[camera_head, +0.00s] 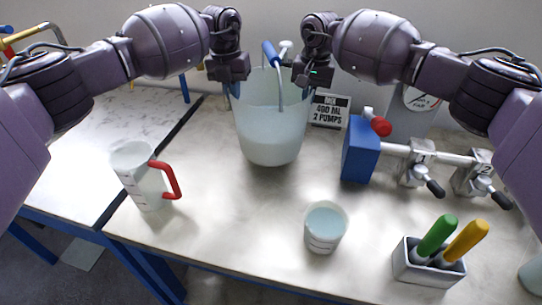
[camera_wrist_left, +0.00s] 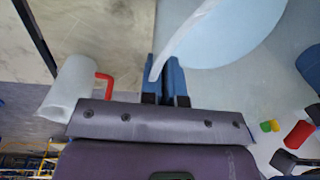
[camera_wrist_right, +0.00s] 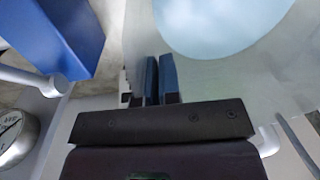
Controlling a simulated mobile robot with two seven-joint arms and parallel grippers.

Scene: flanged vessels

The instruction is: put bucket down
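The translucent white bucket (camera_head: 268,125) is upright at the back middle of the table, with pale liquid in it. Its wire handle has a blue grip (camera_head: 271,54). My left gripper (camera_head: 236,86) is shut on the bucket's left rim; the pale rim (camera_wrist_left: 185,40) meets its blue fingers (camera_wrist_left: 166,85) in the left wrist view. My right gripper (camera_head: 304,84) is at the right rim, its blue fingers (camera_wrist_right: 160,80) close together with the bucket wall by them. Liquid (camera_wrist_right: 220,20) shows in the right wrist view. I cannot tell whether the bucket base touches the table.
A jug with a red handle (camera_head: 145,175) stands left, a small cup (camera_head: 325,228) in front. A blue block (camera_head: 360,150) with pipe and valves (camera_head: 418,165) is right of the bucket. A sign (camera_head: 330,109) is behind. A tool holder (camera_head: 427,265) stands front right.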

